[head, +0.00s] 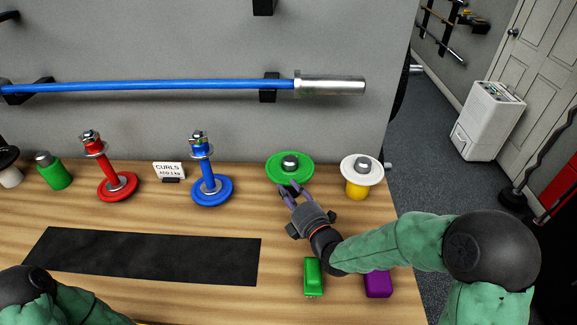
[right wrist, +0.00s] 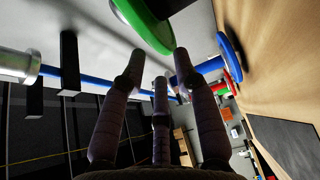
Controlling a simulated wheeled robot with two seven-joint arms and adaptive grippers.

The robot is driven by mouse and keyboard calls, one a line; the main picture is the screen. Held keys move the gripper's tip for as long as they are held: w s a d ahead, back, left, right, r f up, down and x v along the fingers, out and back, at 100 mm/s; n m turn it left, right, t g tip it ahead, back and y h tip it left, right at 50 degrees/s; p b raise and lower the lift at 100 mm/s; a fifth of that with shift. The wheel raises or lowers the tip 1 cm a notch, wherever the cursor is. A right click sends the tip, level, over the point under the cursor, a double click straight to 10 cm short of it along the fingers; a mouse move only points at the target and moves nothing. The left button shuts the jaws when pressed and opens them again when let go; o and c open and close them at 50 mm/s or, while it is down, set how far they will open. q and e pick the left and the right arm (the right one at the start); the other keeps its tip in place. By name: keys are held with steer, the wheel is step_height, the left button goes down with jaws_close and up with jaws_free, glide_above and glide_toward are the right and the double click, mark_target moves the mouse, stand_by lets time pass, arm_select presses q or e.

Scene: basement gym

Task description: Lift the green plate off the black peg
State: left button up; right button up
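The green plate (head: 272,167) lies flat at the top of its peg at the back of the bench, with a silver cap showing through its centre. A little of the black peg (head: 304,187) shows under the plate; the gripper hides most of it. My right gripper (head: 290,188) is at the plate's front edge, fingers pointing toward it. In the right wrist view the fingers are spread with nothing between them, and the green plate (right wrist: 146,22) is just beyond the fingertips. I cannot tell whether they touch. My left gripper is out of view.
A white plate on a yellow peg (head: 357,190) stands close right. A black mat (head: 145,256) is bare.

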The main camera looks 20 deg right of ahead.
mark_target(276, 174)
steer(key=w, duration=0.2)
steer(key=w+b, duration=0.1)
steer(key=w, duration=0.2)
steer(key=w+b, duration=0.1)
steer(key=w, duration=0.1)
steer(key=shift+w+a+f, duration=0.2)
steer(key=shift+w+a, duration=0.2)
steer(key=shift+w, duration=0.1)
jaws_close()
steer(key=shift+r, duration=0.25)
